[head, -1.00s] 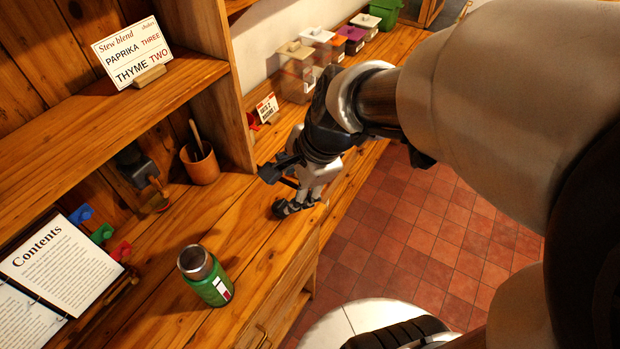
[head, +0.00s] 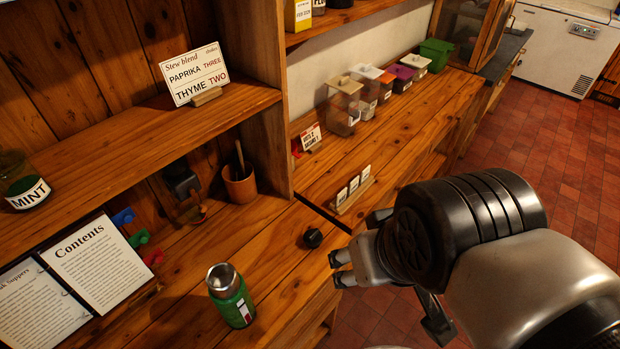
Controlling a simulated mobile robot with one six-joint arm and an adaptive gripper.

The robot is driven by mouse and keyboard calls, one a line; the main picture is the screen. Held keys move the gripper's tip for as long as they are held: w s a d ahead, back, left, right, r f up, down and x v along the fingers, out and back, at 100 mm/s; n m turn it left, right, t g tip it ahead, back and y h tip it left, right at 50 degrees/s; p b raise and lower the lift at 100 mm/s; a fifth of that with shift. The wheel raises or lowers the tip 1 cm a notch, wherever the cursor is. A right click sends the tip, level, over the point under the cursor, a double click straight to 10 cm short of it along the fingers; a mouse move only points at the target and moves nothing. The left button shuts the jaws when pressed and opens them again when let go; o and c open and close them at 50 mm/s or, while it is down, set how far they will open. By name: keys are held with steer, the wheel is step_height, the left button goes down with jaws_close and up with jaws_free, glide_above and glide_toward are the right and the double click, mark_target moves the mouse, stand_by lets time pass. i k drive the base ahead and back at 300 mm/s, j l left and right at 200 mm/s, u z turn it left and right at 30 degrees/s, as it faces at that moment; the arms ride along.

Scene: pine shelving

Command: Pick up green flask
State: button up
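The green flask (head: 234,303) stands upright on the wooden counter at the lower middle of the head view. It has a bare metal open top and a white and red label on its side. My gripper (head: 340,269) is to the right of the flask, near the counter's front edge, and is apart from it. A gap shows between its fingertips, with nothing held there. Part of the gripper is hidden behind my own wrist.
A small black knob-like object (head: 313,238) lies between flask and gripper. An open book (head: 98,262) is left of the flask; a brown cup (head: 239,185) stands behind it. A card holder (head: 354,190) and lidded containers (head: 344,105) are further right. The shelf (head: 150,125) overhangs the back.

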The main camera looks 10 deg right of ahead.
mark_target(227, 289)
steer(key=u, duration=1.2)
steer(key=k+l+u, duration=0.1)
steer(key=u, duration=0.3)
steer(key=k+l+u, duration=0.1)
steer(key=l+u, duration=0.2)
steer(key=u, duration=0.15)
steer(key=k+l+u, duration=0.15)
steer(key=u, duration=0.25)
steer(key=k+l+u, duration=0.1)
steer(key=u, duration=0.3)
